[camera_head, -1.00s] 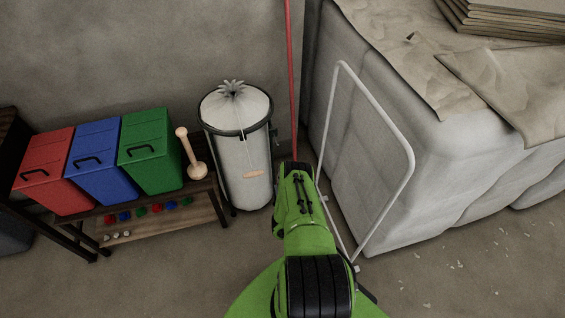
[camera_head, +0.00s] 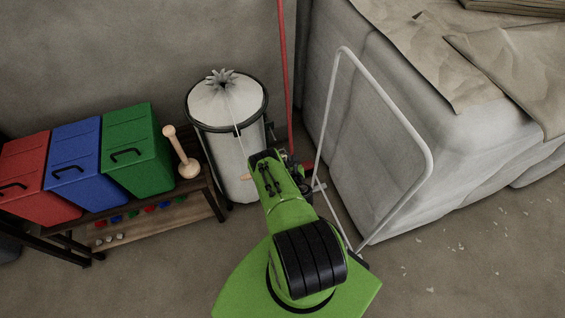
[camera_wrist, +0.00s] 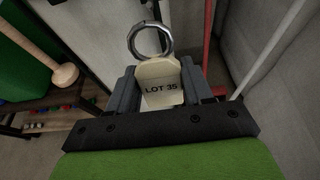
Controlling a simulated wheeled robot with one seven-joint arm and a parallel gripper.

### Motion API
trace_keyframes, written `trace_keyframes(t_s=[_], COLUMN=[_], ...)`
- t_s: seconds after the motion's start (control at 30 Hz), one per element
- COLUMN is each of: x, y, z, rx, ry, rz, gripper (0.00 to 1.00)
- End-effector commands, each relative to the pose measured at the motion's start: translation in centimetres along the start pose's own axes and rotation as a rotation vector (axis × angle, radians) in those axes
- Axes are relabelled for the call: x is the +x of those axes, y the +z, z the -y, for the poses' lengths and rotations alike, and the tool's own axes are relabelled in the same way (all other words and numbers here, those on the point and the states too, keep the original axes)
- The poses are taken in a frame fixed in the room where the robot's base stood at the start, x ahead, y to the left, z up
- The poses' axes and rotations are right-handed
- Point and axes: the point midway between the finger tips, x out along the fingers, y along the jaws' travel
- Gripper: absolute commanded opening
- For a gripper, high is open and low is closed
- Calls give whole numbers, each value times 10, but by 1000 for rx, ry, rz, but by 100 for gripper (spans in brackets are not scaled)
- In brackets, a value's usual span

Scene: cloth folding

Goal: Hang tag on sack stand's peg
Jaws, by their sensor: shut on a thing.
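My gripper (camera_wrist: 158,88) is shut on a cream tag (camera_wrist: 160,80) printed "LOT 35", with a metal ring (camera_wrist: 150,40) standing up from its far end. The ring is empty. The sack stand (camera_head: 227,127), a dark hoop frame around a tied white sack (camera_head: 224,100), stands at the wall beyond my arm. A string runs down the sack to a small tan piece (camera_head: 246,178), partly beside my wrist. My wrist overlaps the stand's lower right side in the head view. I cannot clearly make out the peg, and the tag is hidden there by my arm.
Red, blue and green bins (camera_head: 132,145) and a wooden mallet-like piece (camera_head: 183,153) stand on a low shelf at left. A red pole (camera_head: 283,70) rises behind my wrist. A white tube frame (camera_head: 386,100) leans by a large wrapped bale (camera_head: 440,150) at right.

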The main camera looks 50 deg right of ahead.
Motion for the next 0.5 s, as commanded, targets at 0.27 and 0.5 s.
trace_keyframes(t_s=[0.27,0.5], x=[12,20], y=[0,2], z=[0,-1], rx=[-2,-3], ry=[1,2], rz=[1,1], gripper=[22,22])
